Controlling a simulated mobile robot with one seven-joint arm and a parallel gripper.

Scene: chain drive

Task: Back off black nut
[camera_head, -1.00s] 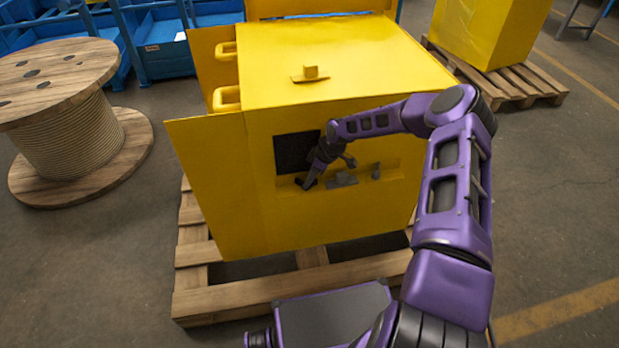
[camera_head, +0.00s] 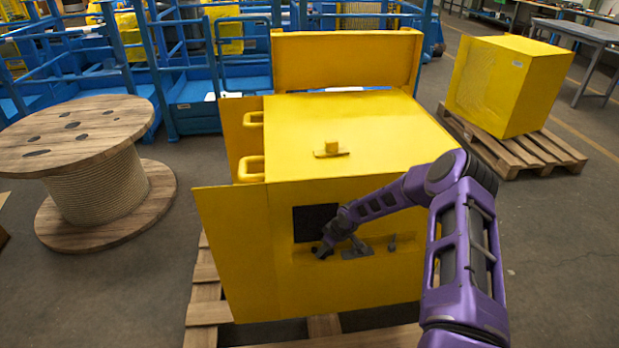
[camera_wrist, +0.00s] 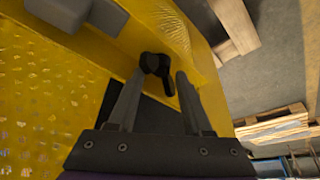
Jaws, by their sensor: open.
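The black nut (camera_wrist: 152,62) shows in the wrist view as a dark round piece with a short arm hanging from it, on the yellow housing. It lies just beyond and between the fingertips of my gripper (camera_wrist: 160,76), nearer the left finger. The gripper is open, and I cannot tell whether a finger touches the nut. In the head view my gripper (camera_head: 328,242) is at the front of the yellow housing (camera_head: 300,295), below a dark square opening (camera_head: 313,222). A small black piece (camera_head: 319,253) shows at its tip there, partly hidden.
A grey part (camera_head: 357,248) and a smaller grey part (camera_head: 392,242) sit right of my gripper on the housing front. An open yellow door (camera_head: 232,252) stands at the left. A cable spool (camera_head: 95,185) and a yellow box (camera_head: 513,85) stand apart on either side.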

